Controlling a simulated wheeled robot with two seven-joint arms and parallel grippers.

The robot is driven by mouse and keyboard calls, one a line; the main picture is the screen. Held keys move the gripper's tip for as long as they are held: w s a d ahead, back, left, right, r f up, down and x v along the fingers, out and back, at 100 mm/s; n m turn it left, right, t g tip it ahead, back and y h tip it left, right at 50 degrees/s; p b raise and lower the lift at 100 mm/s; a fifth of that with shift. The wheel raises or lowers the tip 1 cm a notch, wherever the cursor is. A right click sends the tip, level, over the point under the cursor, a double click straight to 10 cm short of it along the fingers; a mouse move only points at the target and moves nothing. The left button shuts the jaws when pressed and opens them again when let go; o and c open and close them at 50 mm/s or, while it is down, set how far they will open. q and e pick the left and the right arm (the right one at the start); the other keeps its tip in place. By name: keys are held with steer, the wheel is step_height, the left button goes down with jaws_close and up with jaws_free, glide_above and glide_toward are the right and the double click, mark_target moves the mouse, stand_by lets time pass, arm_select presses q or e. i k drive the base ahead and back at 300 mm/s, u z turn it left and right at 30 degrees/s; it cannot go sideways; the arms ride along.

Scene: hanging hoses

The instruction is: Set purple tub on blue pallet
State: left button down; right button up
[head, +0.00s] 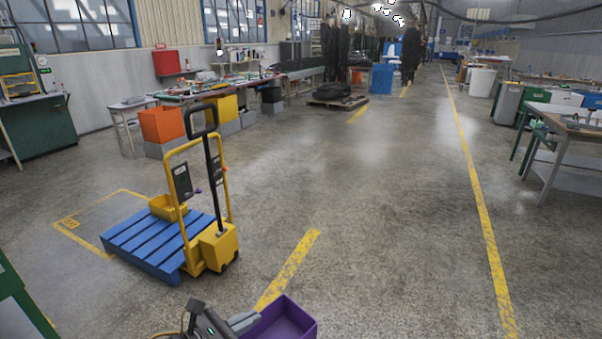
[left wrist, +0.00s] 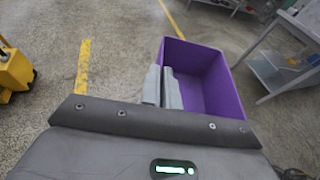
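The purple tub (head: 290,318) is at the bottom edge of the head view, cut off there. In the left wrist view the tub (left wrist: 215,75) is open-topped and looks empty. My left gripper (head: 246,322) is at its left side; in the left wrist view its grey fingers (left wrist: 162,88) are close together with one on each side of the tub's wall, gripping it. The blue pallet (head: 150,238) is on the floor at the left, ahead of the tub, on the forks of a yellow pallet truck. My right gripper is not in view.
A yellow bin (head: 168,208) sits on the pallet's far part. The yellow pallet truck (head: 214,246) with its upright frame and black handle stands at the pallet's right end. A green bench (head: 22,305) is at the left edge. The middle floor is clear.

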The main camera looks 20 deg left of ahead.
mark_target(175, 246)
steer(key=u, duration=0.75)
steer(key=i, duration=2.1)
steer(key=u, duration=0.6)
steer(key=i, duration=0.35)
steer(key=u, duration=0.05)
